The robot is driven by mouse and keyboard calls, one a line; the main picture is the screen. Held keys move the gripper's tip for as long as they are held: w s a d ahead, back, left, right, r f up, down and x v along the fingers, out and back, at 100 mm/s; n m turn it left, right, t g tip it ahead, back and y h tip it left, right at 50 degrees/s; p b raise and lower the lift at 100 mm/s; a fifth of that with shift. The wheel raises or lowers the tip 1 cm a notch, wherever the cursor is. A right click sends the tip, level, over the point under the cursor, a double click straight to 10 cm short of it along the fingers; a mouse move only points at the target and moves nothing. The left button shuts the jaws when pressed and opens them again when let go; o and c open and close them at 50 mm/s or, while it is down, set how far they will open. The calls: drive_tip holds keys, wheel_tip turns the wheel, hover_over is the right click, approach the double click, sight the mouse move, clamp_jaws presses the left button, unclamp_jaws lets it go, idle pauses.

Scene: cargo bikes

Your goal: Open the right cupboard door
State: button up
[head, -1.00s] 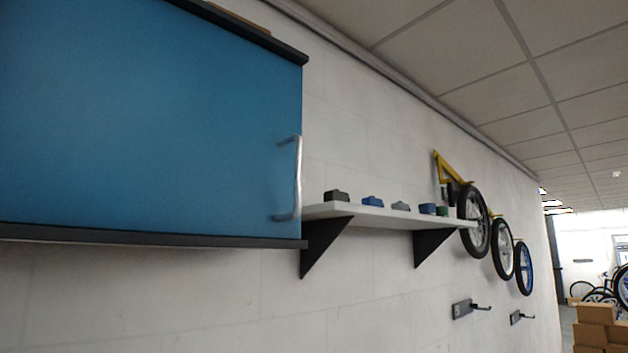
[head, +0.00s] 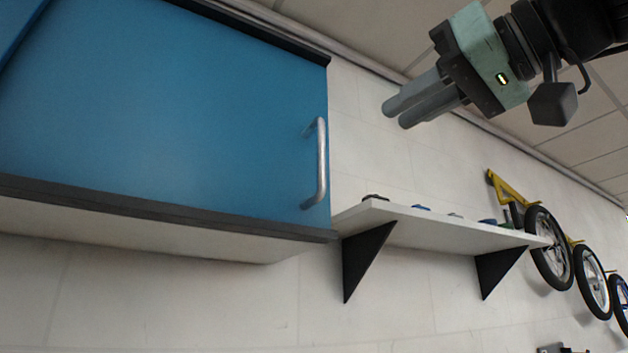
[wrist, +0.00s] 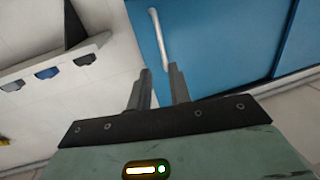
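The blue right cupboard door (head: 180,105) fills the left of the head view and appears closed. Its upright silver bar handle (head: 321,165) is near the door's right edge. My gripper (head: 397,115) is up and to the right of the handle, not touching it, with its fingers pointing left and slightly down. The two fingers are parallel with a narrow empty gap. In the wrist view, the handle (wrist: 160,38) shows beyond the fingertips (wrist: 160,70), on the blue door (wrist: 215,40).
A white shelf (head: 440,229) on black brackets (head: 366,258) holds several small dark and blue items just right of the cupboard. Wheels (head: 549,250) and a yellow frame (head: 510,192) hang farther right. The wall below the cupboard is clear.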

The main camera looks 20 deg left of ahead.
sight(324, 149)
drive_tip(key=p+x, duration=0.2)
drive_tip(key=x, duration=0.3)
drive_tip(key=r+p+x, duration=0.1)
drive_tip(key=p+x, duration=0.2)
drive_tip(key=x, duration=0.2)
drive_tip(key=p+x, duration=0.3)
drive_tip(key=x, duration=0.3)
drive_tip(key=shift+r, duration=0.25)
drive_tip(key=shift+w+a+f, duration=0.15)
drive_tip(key=shift+w+a, duration=0.1)
drive_tip(key=shift+a, duration=0.2)
clamp_jaws()
